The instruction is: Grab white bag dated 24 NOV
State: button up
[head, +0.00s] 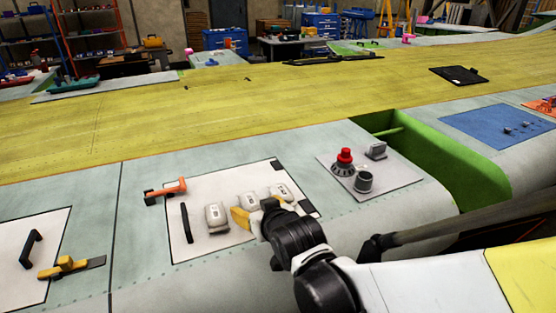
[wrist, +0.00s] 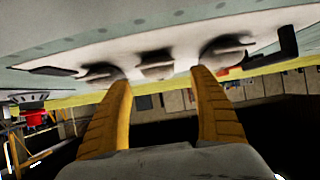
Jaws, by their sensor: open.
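Three small white bags lie in a row on a white panel (head: 186,250) on the wing: a left bag (head: 215,216), a middle bag (head: 250,200) and a right bag (head: 281,190). Their printing is too small to read, so I cannot tell which is dated 24 NOV. My gripper (head: 254,211) is open, just in front of the middle bag. In the wrist view, which looks upside down, the middle bag (wrist: 155,69) shows between and beyond the fingertips (wrist: 160,80). The other two bags (wrist: 100,72) (wrist: 224,50) lie outside the fingers.
A black handle (head: 187,223) and an orange clamp (head: 166,190) are left of the bags. A plate with a red-topped part (head: 344,157) and dark knobs lies to the right. An open green recess (head: 440,160) is beyond it.

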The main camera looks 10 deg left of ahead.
aim_at(252, 203)
jog(key=b+x, duration=0.1)
jog(key=x, duration=0.4)
jog(key=shift+w+a+r+b, duration=0.1)
jog(key=shift+w+b, duration=0.05)
jog(key=shift+b, duration=0.25)
jog(key=shift+r, duration=0.1)
jog(key=c, duration=1.3)
